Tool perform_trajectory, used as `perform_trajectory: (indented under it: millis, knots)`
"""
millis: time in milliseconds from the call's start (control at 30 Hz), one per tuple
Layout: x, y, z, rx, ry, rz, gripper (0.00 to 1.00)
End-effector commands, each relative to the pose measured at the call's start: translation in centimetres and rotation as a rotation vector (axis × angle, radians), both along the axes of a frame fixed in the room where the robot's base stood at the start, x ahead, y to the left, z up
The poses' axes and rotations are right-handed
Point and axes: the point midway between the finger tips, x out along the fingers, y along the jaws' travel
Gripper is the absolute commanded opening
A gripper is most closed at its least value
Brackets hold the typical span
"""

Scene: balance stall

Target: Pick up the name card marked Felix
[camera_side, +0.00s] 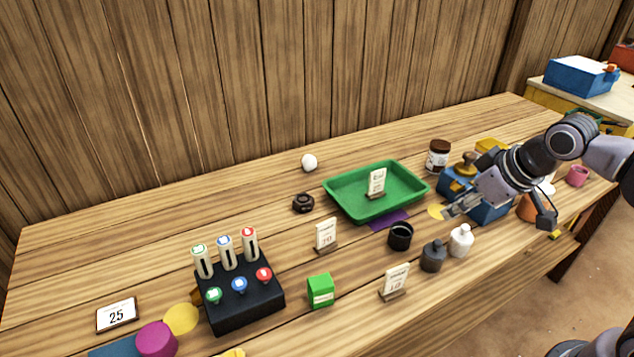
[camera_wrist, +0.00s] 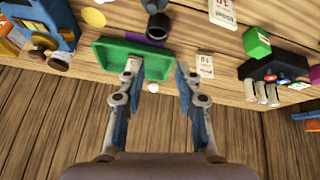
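Several small white cards stand in wooden holders, and I cannot read the name Felix on any of them. One card (camera_side: 377,182) stands in the green tray (camera_side: 342,204), with small dark lettering that is too small to read surely. A second card (camera_side: 326,234), which seems to show 10, stands left of the tray and also shows in the wrist view (camera_wrist: 205,66). A third card (camera_side: 396,277) stands near the front edge. My gripper (camera_side: 449,210) is above the table, right of the tray and apart from the cards. In the wrist view my gripper (camera_wrist: 158,68) has its fingers spread with nothing between them.
A black cup (camera_side: 400,236), a dark bottle (camera_side: 432,257) and a white bottle (camera_side: 461,241) stand between tray and front edge. A black box with levers and knobs (camera_side: 245,312), a green box (camera_side: 320,291) and a card marked 25 (camera_side: 117,315) are leftward. The back left is clear.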

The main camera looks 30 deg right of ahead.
Motion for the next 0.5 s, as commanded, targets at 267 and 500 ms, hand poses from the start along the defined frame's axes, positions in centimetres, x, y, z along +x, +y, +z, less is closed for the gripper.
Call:
perform_trajectory:
  millis: [267,500]
  knots:
    - [5.5,2.7,1.8,-0.195,0.149,0.304,0.34]
    - [10.2,5.8,1.5,-0.348,0.276,0.565,0.34]
